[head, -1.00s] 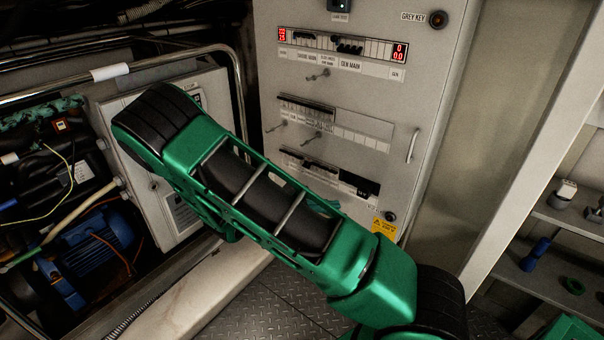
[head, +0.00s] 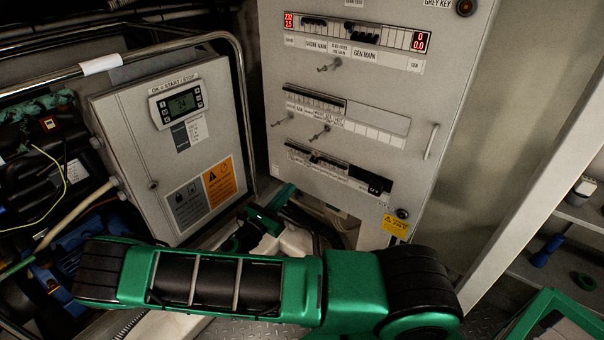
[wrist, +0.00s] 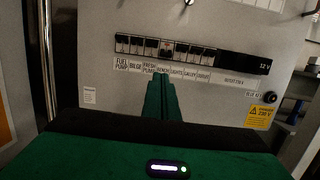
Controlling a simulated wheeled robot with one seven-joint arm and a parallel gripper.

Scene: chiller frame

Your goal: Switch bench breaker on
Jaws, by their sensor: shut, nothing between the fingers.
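The lower breaker row (wrist: 165,47) is a dark strip of small switches on the grey panel, with printed labels below it. It also shows in the head view (head: 330,163). A label that seems to read BENCH (wrist: 163,71) is partly covered by my fingertips, near the middle of the row. The switch above it (wrist: 167,47) looks different from its neighbours, with a lighter part; its exact position is too small to tell. My gripper (wrist: 161,80) is shut and empty, its green fingers pointing up just below that switch. Whether the tips touch the panel I cannot tell.
Higher on the panel are a middle switch row (head: 345,112), a top row (head: 350,34) with red displays, and small keys. A panel handle (head: 431,142) is at right. A control box (head: 175,150) stands left, beside a metal rail (head: 238,80).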

